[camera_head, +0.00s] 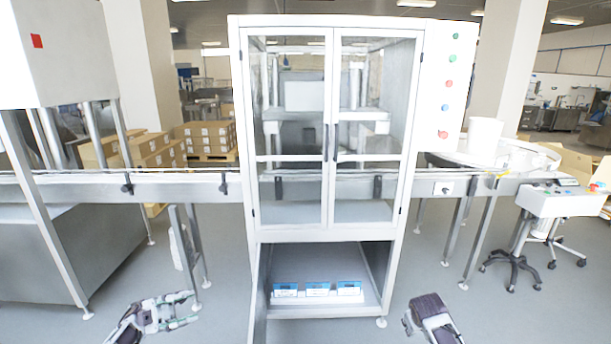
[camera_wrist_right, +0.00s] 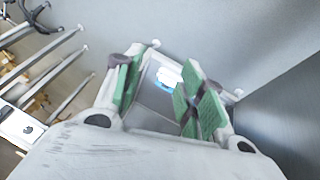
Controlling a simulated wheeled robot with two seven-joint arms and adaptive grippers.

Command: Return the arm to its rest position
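My left gripper (camera_head: 190,309) is low at the bottom left of the head view, over the grey floor. Its two fingers are apart and nothing shows between them. My right gripper (camera_head: 432,312) is at the bottom right of the head view, right of the machine cabinet. In the right wrist view its green-padded fingers (camera_wrist_right: 162,85) are spread, with no object held. A blurred white and blue thing (camera_wrist_right: 168,78) shows beyond the fingers. It cannot be clearly made out.
The machine cabinet (camera_head: 235,130) stands in the middle, its upper glass doors shut. Its lower door (camera_head: 261,290) stands open towards me. Blue and white boxes (camera_head: 318,289) sit in a row in the lower compartment. A conveyor (camera_head: 185,185) runs left. Floor (camera_head: 225,300) near both grippers looks clear.

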